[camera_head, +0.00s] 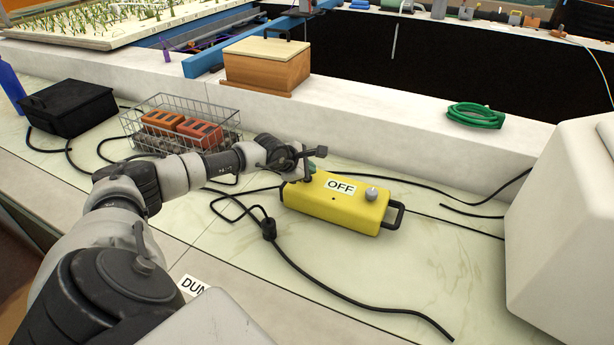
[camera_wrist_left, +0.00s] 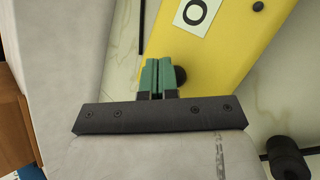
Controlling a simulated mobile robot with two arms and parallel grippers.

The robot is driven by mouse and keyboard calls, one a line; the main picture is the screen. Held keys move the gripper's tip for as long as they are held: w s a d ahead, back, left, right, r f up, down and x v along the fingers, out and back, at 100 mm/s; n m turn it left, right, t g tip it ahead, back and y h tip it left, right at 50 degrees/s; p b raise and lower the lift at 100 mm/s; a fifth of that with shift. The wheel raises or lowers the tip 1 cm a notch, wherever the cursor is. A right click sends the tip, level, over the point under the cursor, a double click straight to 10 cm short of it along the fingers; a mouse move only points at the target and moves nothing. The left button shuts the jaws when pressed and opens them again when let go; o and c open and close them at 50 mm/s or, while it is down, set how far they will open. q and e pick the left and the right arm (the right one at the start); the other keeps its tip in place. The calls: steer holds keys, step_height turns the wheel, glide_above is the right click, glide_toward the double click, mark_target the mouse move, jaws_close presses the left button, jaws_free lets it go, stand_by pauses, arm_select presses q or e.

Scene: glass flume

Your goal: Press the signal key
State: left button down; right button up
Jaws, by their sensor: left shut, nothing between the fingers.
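A yellow box (camera_head: 335,206) with a label reading OFF (camera_head: 341,186) and a grey knob (camera_head: 371,193) lies on the pale counter. My left gripper (camera_head: 309,176) is over the box's left end. In the left wrist view my left gripper (camera_wrist_left: 158,76) shows its two green fingertips together, with nothing between them. A dark round part (camera_wrist_left: 180,76) is right beside the fingertips on the yellow box (camera_wrist_left: 225,55), partly hidden by them; it may be the signal key. I cannot tell whether the fingers touch it. My right gripper is not in view.
Black cables (camera_head: 350,300) lie around the box. A wire basket (camera_head: 180,125) with orange blocks and a black case (camera_head: 68,108) stand to the left. A wooden box (camera_head: 266,68) and green hose (camera_head: 475,115) are on the ledge behind. A white block (camera_head: 560,230) stands right.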

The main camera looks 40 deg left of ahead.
arm_select(q)
steer(key=shift+f+b, duration=0.35)
steer(key=shift+f, duration=0.05)
steer(key=shift+r, duration=0.2)
steer(key=shift+r+p, duration=0.7)
steer(key=shift+r, duration=0.15)
steer(key=shift+r+p, duration=0.4)
steer(key=shift+r, duration=0.2)
step_height(320, 180, up, 5)
steer(key=p, duration=0.2)
steer(key=shift+f+p, duration=0.1)
steer(key=shift+p, duration=0.2)
